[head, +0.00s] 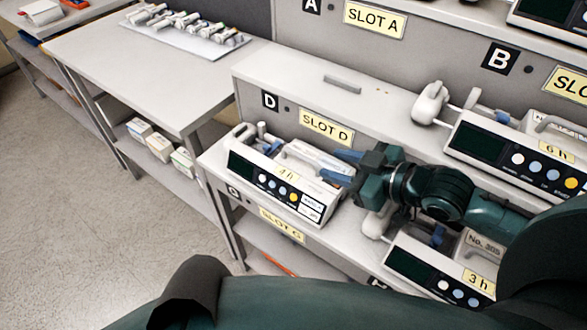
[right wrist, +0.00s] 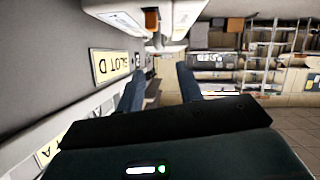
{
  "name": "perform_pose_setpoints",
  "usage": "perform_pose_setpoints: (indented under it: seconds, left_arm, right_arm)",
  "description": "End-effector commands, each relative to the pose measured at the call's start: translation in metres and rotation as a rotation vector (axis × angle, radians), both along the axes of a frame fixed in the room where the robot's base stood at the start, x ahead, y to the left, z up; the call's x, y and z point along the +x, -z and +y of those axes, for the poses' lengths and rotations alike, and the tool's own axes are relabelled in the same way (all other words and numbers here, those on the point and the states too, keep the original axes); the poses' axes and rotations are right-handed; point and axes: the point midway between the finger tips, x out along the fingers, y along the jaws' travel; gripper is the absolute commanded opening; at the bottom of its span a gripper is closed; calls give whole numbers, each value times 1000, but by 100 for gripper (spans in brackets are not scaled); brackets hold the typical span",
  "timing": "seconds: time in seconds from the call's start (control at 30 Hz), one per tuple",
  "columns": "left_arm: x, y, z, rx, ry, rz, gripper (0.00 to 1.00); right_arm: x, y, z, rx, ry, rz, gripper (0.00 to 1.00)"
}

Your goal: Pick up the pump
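Several infusion pumps show, and the task does not say which one. The pump labelled 4 h (head: 262,170) sits on the lower shelf in front of the SLOT D sign, with a dark screen and a light handle on top. My right gripper (head: 341,168) is at this pump's right end, its blue fingers apart and pointing left. I cannot tell whether they touch it. In the right wrist view, my open fingers (right wrist: 159,75) have nothing visibly clamped between them, and part of a pale pump-like body (right wrist: 120,8) shows at the top. My left gripper is not in view.
A pump labelled 3 h (head: 420,266) stands below my right forearm. Another, labelled 6 h (head: 490,143), stands on the upper shelf at right. A grey side table (head: 165,90) at left holds a tray (head: 185,38) of small items; its front is clear.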

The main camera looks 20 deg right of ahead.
Motion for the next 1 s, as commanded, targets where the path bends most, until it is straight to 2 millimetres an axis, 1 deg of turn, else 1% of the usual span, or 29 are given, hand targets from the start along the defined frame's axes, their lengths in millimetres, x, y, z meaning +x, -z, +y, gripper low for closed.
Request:
perform_pose_setpoints:
  seconds: [0.03,0.2,0.47,0.7,0.83,1.0]
  left_arm:
    - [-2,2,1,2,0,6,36]
    - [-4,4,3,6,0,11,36]
    - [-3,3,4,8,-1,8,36]
    - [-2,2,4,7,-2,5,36]
    - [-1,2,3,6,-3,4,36]
    - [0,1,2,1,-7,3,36]
  right_arm:
    - [7,1,5,4,-1,-5,36]
    - [27,11,17,4,0,-4,36]
    - [41,19,27,1,0,-2,36]
    - [68,32,45,3,0,-3,36]
    - [75,36,51,1,-2,-2,36]
    - [76,37,51,-1,-3,-2,36]
